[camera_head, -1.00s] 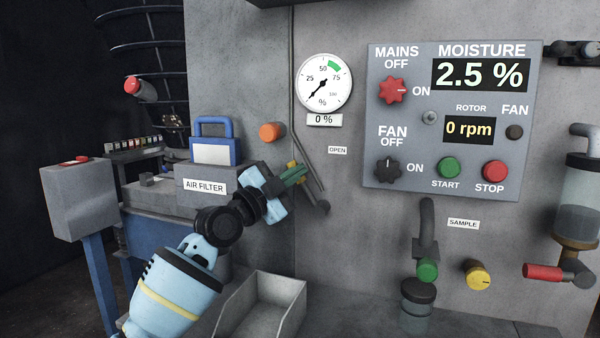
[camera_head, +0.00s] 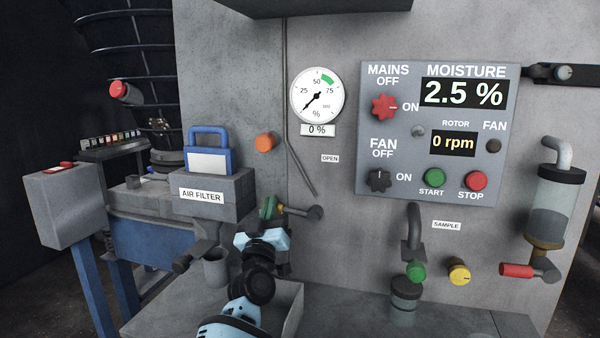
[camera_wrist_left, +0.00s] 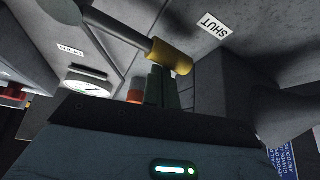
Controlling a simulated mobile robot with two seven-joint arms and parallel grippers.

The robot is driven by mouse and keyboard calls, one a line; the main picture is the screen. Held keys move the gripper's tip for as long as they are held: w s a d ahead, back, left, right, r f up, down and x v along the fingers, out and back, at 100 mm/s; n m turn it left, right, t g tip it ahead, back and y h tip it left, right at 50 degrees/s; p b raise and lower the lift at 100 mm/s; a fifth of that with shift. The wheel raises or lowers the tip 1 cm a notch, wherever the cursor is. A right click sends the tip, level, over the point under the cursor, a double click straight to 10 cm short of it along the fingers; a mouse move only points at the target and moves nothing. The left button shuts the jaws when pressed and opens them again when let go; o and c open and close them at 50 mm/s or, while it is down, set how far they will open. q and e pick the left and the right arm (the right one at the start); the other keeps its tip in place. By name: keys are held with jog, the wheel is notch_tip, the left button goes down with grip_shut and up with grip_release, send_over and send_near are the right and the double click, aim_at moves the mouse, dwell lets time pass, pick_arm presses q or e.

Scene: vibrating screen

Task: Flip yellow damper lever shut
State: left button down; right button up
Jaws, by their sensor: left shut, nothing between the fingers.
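The damper lever has a yellow grip (camera_head: 280,208) and a grey shaft (camera_head: 297,211) running to a round pivot (camera_head: 315,212) on the grey wall. In the head view it points left, about level. The yellow grip (camera_wrist_left: 170,57) shows large in the left wrist view, near a SHUT label (camera_wrist_left: 213,25). My left gripper (camera_head: 268,207) is shut and empty, with its green fingertips at the grip's free end. In the wrist view its fingers (camera_wrist_left: 160,88) stand right against or just beside the grip; I cannot tell whether they touch. My right gripper is not in view.
An OPEN label (camera_head: 330,158) is on the wall above the pivot. A grey open bin (camera_head: 290,312) is below my arm. The control panel (camera_head: 440,195) is right.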

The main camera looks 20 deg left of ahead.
pick_arm(q)
jog(key=shift+a+f+n+g+y+p, duration=0.1)
jog(key=shift+f+n+g+y+p, duration=0.1)
jog(key=shift+f+n+y, duration=0.35)
jog(key=shift+f+n+g+y+p, duration=0.2)
jog(key=shift+n+y, duration=0.15)
jog(key=shift+n, duration=0.4)
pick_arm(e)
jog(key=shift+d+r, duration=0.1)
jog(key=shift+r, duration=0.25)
pick_arm(q)
jog(key=shift+f, duration=0.1)
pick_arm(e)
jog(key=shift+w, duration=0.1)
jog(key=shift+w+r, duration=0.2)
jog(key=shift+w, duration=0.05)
